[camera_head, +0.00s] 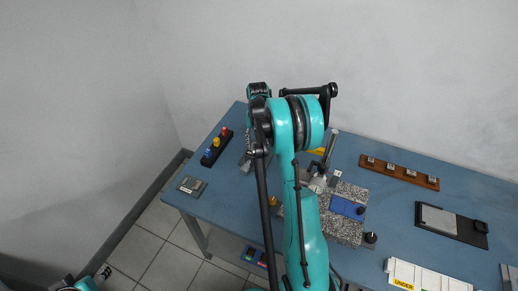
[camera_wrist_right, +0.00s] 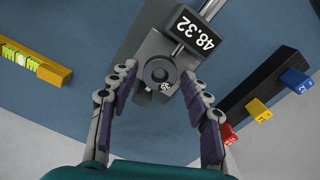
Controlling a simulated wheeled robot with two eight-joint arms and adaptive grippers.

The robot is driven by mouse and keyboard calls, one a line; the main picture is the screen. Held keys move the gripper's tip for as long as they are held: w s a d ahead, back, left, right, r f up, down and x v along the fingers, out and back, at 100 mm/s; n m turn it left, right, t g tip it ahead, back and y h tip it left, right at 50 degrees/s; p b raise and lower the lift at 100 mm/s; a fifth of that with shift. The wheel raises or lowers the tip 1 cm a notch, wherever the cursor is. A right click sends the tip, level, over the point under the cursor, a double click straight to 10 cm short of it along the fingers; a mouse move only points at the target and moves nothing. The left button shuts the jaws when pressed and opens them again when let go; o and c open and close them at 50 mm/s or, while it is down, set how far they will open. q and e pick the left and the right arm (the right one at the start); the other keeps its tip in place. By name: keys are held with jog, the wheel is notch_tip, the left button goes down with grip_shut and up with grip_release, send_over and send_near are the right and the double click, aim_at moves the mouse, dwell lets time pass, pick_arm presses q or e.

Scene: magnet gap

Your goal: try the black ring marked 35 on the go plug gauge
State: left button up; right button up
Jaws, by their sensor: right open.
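A dark round ring (camera_wrist_right: 148,73) with a hole in its middle shows in the right wrist view, with a white 35 near its lower edge. It sits against a grey measuring device (camera_wrist_right: 187,52) whose display reads 48.32. My right gripper (camera_wrist_right: 160,74) is open, with one finger on each side of the ring; I cannot tell whether the fingers touch it. In the head view my right arm hides the ring and most of this gripper. My left gripper (camera_head: 104,271) shows only in part at the lower left, and its jaws are unclear. I cannot make out the go plug gauge with certainty.
A rack (camera_head: 216,146) with red, yellow and blue blocks stands left of my right arm. A yellow level (camera_wrist_right: 35,64) lies on the other side. A granite plate (camera_head: 342,232), a wooden strip (camera_head: 399,173) and a black tray (camera_head: 451,224) are on the right. The blue table's (camera_head: 215,205) front left is mostly clear.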

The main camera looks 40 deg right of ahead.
jog(key=c, duration=1)
jog(key=shift+r, duration=0.15)
jog(key=shift+r+p, duration=1.45)
jog(key=shift+r, duration=0.95)
